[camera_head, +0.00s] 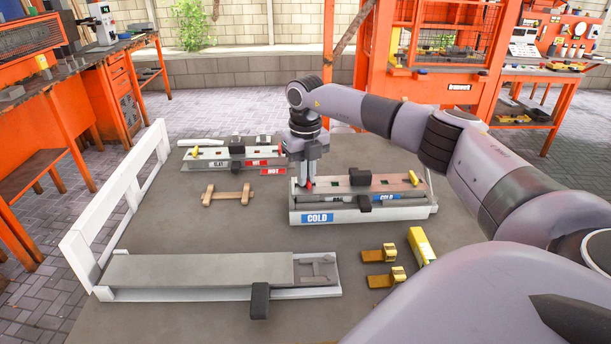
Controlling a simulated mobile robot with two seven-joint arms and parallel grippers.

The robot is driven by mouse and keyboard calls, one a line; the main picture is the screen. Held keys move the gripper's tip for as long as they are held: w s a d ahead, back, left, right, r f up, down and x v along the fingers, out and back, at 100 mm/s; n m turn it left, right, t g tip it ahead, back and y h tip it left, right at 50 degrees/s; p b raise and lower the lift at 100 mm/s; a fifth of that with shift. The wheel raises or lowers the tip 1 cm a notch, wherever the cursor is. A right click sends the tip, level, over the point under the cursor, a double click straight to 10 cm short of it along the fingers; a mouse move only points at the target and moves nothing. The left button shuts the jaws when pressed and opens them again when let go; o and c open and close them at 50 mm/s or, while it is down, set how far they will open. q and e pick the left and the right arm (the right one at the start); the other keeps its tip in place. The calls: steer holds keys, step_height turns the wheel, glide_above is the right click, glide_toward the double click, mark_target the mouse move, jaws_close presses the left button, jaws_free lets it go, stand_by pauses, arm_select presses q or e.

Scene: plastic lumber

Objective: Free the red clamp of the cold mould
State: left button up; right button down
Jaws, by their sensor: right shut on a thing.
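The cold mould (345,197) is a long block in a white tray with blue COLD labels, right of the middle. My right gripper (309,184) points down at its left end. It is shut on the red clamp (309,183), of which only a small red part shows between the fingertips. I cannot tell whether the clamp still touches the mould. My left gripper is not in view.
A similar mould with red HOT labels (220,153) lies behind, to the left. Yellow clamps (381,254) and a yellow block (420,245) lie at the front right. A white rail (118,200) edges the left.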

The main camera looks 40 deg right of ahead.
steer(key=n+p, duration=0.1)
steer(key=n, duration=0.1)
steer(key=shift+r+n, duration=0.1)
steer(key=shift+n, duration=1.3)
steer(key=shift+n, duration=1)
steer(key=n, duration=0.2)
steer(key=shift+n, duration=0.4)
steer(key=n, duration=0.4)
